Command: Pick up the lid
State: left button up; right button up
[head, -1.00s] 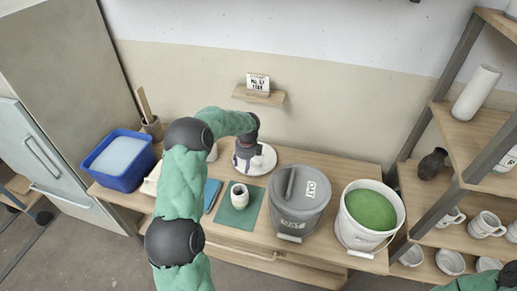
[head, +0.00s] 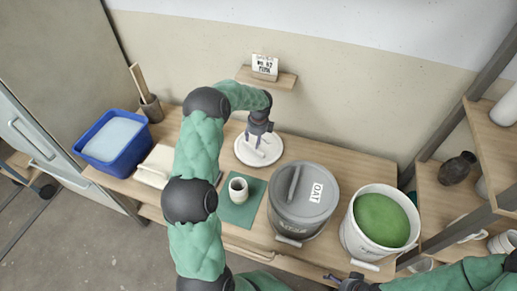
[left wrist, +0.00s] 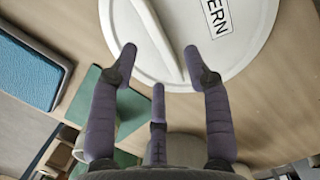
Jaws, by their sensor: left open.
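The white round lid (head: 273,153) lies flat on the table at the back, behind the white cup. In the left wrist view the lid (left wrist: 242,52) shows a raised bar handle and a label reading "FERN". My left gripper (head: 258,142) is above the lid, pointing down at it. In the left wrist view its fingers (left wrist: 161,50) are spread apart with nothing held, near the handle's end. The white bucket (head: 352,232) with green glaze stands open at the right. My right gripper (head: 345,283) shows partly at the bottom edge; its jaws are unclear.
A grey bucket with a grey lid labelled "OAT" (head: 318,191) stands between the lid and the green-glaze bucket. A white cup (head: 238,190) stands on a green cloth (head: 240,213). A blue tub (head: 92,158) is at left. A small shelf (head: 264,77) is on the wall behind.

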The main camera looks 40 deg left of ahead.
aim_at(253, 147)
pick_arm(q)
jog(key=f+b, duration=0.1)
jog(key=f, duration=0.2)
jog(key=f+b, duration=0.1)
jog(key=shift+s+a+f+b, duration=0.1)
jog(key=shift+a+f+b, duration=0.2)
jog(key=shift+a+f, duration=0.1)
jog(key=shift+f, duration=0.1)
jog(key=shift+f, duration=0.2)
dwell(0.4)
grip_shut()
